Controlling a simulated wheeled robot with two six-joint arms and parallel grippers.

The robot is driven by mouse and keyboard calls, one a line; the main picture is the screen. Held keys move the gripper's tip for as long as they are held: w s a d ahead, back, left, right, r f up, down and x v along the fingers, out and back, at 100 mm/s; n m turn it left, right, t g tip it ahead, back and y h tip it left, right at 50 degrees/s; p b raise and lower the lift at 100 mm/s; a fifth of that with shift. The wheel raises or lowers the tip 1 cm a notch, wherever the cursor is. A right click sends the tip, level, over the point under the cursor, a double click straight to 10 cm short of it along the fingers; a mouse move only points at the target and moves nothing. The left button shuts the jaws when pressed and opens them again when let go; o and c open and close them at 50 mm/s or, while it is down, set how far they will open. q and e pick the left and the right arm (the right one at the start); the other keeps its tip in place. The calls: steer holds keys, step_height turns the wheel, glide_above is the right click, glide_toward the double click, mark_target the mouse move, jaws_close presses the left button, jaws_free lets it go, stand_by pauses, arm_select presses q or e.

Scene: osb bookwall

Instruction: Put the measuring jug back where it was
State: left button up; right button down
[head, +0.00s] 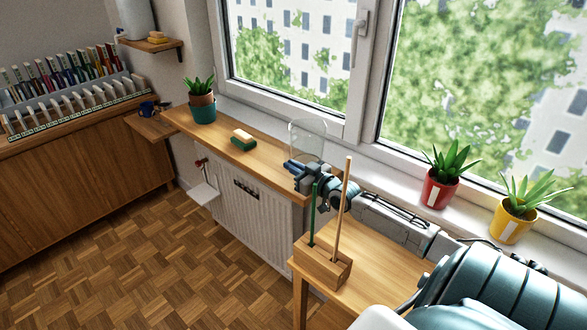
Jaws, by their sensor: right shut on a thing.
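The measuring jug (306,138) is a clear, see-through vessel above the wooden sill board (262,167), in front of the window frame. My right gripper (296,168) is shut on the jug at its lower part. The jug looks upright. Its base is hidden behind the gripper, so I cannot tell whether it touches the board. My left gripper is not in view.
A wooden block with upright sticks (322,264) stands in front of my right arm. Red (440,189) and yellow (510,226) plant pots line the windowsill at right.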

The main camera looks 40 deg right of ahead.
steer(key=c, duration=1.5)
jaws_free()
steer(key=shift+f, duration=0.1)
steer(key=shift+c, duration=0.2)
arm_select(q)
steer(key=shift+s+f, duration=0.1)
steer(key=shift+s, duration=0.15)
arm_select(e)
steer(key=shift+s+r+p, duration=0.15)
steer(key=shift+r+p, duration=0.05)
steer(key=shift+p, duration=0.15)
steer(key=s+p, duration=0.4)
steer(key=s, duration=0.1)
steer(key=shift+d+r, duration=0.1)
steer(key=shift+r, duration=0.1)
arm_select(q)
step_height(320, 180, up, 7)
steer(key=p, duration=0.2)
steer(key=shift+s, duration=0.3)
arm_select(e)
steer(key=s, duration=0.6)
steer(key=shift+s+f, duration=0.3)
steer(key=shift+s, duration=0.05)
steer(key=shift+d, duration=0.1)
